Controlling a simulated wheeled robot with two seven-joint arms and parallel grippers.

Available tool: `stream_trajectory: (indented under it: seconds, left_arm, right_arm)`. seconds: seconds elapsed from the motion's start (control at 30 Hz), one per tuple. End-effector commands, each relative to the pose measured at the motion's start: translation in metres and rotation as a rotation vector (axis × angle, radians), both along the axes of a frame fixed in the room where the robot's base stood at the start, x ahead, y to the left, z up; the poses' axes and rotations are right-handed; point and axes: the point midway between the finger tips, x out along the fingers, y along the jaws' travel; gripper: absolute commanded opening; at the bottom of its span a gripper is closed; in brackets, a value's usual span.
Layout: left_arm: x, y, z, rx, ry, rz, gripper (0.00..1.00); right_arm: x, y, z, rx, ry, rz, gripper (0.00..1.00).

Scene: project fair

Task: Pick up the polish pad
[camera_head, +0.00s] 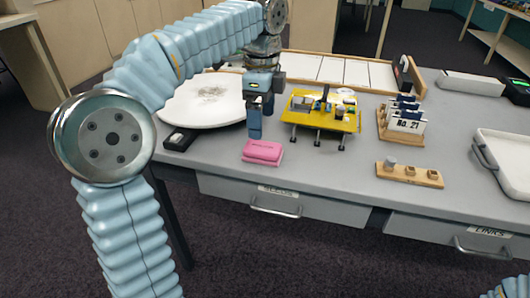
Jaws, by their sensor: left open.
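The polish pad is most likely the pink block (263,152) lying near the front edge of the grey table (335,170). My left gripper (257,128) points down just behind and above the pink block in the picture. It is open, and nothing shows between its fingers. The gap between fingertips and block is hard to judge. My right gripper is out of view; only a bit of blue arm shows at the bottom right corner.
A round white plate (205,102) lies left of my left gripper, with a black box (180,139) by it. A yellow stand (322,113) is right. A card holder (402,121), a wooden block with pegs (409,174) and a white tray (507,150) stand farther right.

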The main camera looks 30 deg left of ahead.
Motion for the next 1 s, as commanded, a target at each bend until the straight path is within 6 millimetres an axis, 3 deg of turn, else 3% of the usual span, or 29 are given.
stream_trajectory:
  seconds: [0.1, 0.33, 0.6, 0.87, 1.0]
  left_arm:
    - [0.000, 0.001, -0.023, 0.000, 0.001, 0.001, 0.89]
    - [0.000, 0.002, -0.043, 0.000, 0.000, 0.002, 0.89]
    - [-0.001, 0.006, -0.083, 0.000, 0.001, 0.001, 0.89]
    - [0.000, 0.006, -0.087, -0.001, -0.001, 0.002, 0.89]
    - [0.000, 0.006, -0.086, -0.001, -0.001, 0.001, 0.71]
  right_arm:
    - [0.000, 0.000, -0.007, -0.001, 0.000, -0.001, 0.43]
    - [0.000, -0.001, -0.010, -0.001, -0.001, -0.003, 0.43]
    - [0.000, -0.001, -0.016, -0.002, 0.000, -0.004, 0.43]
    - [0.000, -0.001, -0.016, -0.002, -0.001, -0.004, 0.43]
    - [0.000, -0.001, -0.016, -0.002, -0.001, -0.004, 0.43]
